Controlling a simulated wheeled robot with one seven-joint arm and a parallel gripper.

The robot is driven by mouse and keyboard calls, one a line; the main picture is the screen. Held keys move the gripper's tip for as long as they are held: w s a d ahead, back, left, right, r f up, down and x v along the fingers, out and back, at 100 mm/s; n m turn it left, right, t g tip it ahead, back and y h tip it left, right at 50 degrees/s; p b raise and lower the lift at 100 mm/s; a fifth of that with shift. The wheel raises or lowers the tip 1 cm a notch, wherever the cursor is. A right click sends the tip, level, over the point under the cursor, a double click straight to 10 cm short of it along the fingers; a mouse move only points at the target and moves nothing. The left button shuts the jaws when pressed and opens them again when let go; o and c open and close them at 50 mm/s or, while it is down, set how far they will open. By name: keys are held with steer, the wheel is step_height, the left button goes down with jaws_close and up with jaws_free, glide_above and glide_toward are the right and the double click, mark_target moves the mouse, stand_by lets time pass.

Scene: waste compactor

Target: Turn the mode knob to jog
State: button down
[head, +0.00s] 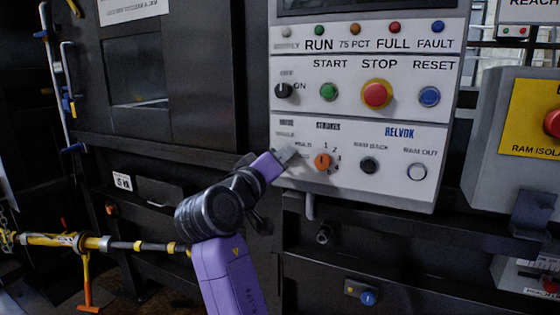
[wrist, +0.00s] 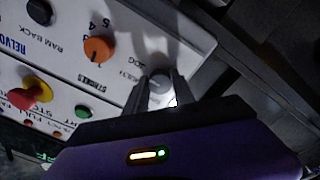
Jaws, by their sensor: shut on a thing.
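My gripper (head: 286,155) reaches the lower left part of the white control panel (head: 420,140). In the wrist view its two fingers (wrist: 161,90) are closed on either side of a small grey round knob (wrist: 160,76), which I take for the mode knob. The knob sits near the panel's edge, beside a small label that seems to read MULTI. The fingers cover much of the knob and hide its pointer, so I cannot tell its setting. In the head view the gripper hides the knob.
An orange strokes knob (head: 322,161) is close to the right of my gripper; it also shows in the wrist view (wrist: 98,49).

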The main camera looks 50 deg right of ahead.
steer(key=shift+f, duration=0.15)
steer(key=c, duration=1.1)
jaws_free()
steer(key=shift+o, duration=0.2)
steer(key=v, duration=0.8)
steer(key=shift+b, duration=0.35)
